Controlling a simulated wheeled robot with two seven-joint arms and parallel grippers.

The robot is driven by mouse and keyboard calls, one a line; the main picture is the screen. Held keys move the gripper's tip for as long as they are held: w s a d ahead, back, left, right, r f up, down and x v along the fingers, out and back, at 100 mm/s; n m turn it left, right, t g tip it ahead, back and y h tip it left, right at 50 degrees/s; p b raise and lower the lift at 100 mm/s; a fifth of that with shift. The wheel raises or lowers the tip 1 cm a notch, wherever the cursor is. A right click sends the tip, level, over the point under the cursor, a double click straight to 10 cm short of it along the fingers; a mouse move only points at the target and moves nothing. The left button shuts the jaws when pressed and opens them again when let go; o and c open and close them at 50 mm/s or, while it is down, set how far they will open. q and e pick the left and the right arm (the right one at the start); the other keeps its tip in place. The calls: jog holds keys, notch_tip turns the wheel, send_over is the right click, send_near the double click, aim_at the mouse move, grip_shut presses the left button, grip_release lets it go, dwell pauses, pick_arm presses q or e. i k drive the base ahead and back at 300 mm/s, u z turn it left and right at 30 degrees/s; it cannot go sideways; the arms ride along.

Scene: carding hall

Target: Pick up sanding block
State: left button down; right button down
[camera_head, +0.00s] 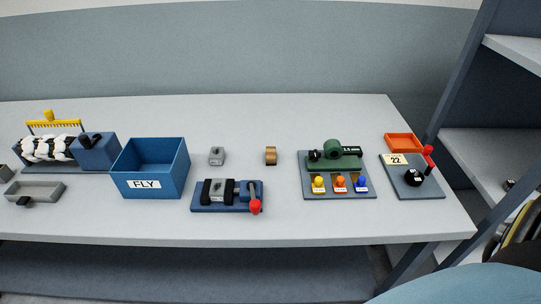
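A small brown, wood-coloured block (271,156) stands alone near the middle of the light grey table (300,224). It looks most like the sanding block, though it is too small to be certain. A small grey block with a dark mark (217,156) lies to its left.
A blue clamp fixture with a red knob (228,196) lies in front. A board with a green device and coloured knobs (338,190) is at right. Dark shelving (480,170) stands beyond the right edge.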

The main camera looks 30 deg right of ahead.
aim_at(272, 154)
jog(key=k, duration=0.5)
jog(key=z, duration=0.9)
jog(key=i, duration=0.6)
jog(key=u, duration=0.25)
